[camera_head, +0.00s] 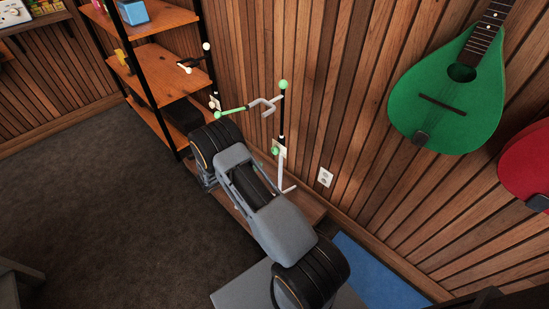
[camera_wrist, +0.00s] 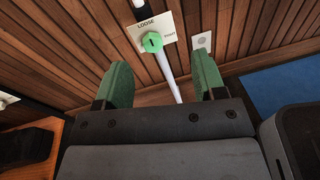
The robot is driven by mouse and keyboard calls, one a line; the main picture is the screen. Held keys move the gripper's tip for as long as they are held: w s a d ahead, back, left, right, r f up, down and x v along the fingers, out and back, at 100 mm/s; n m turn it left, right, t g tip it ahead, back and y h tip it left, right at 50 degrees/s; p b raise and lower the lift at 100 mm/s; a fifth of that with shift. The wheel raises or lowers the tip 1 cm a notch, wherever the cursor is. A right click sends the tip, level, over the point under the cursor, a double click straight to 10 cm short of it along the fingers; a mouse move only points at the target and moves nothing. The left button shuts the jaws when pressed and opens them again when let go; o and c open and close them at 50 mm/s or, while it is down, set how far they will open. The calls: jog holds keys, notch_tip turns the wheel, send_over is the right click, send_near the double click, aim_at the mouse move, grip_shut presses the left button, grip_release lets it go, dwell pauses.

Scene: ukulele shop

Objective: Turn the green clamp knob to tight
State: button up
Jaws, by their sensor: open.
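The green clamp knob (camera_wrist: 152,43) sits on a white plate (camera_wrist: 169,24) on a thin stand. The plate reads LOOSE at upper left and TIGHT at right. The knob carries a short dark mark, roughly upright in the wrist view. The knob also shows small in the head view (camera_head: 275,151), beyond my arm. My gripper (camera_wrist: 164,76) is open and empty, its two green-padded fingers apart. The knob appears ahead of the gap between them, apart from both. The fingers are hidden in the head view.
The stand's green ball top (camera_head: 283,84) and grey hook (camera_head: 262,104) rise above the knob. A similar white-balled stand (camera_head: 206,46) is to its left, near wooden shelves (camera_head: 158,72). The slatted wall with an outlet (camera_head: 325,177) is close behind. A green ukulele (camera_head: 440,108) hangs right.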

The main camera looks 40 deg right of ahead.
aim_at(273, 151)
notch_tip(273, 151, down, 6)
jog(key=w+n+t+h+b, duration=0.1)
jog(key=n+t, duration=0.1)
jog(key=n, duration=0.1)
jog(key=w+d, duration=0.1)
jog(key=d, duration=0.8)
jog(key=w+d+b, duration=0.1)
jog(key=d, duration=0.3)
jog(key=shift+w+d+r, duration=0.1)
jog(key=shift+w+d, duration=0.05)
jog(key=shift+w, duration=0.15)
jog(key=c, duration=0.9)
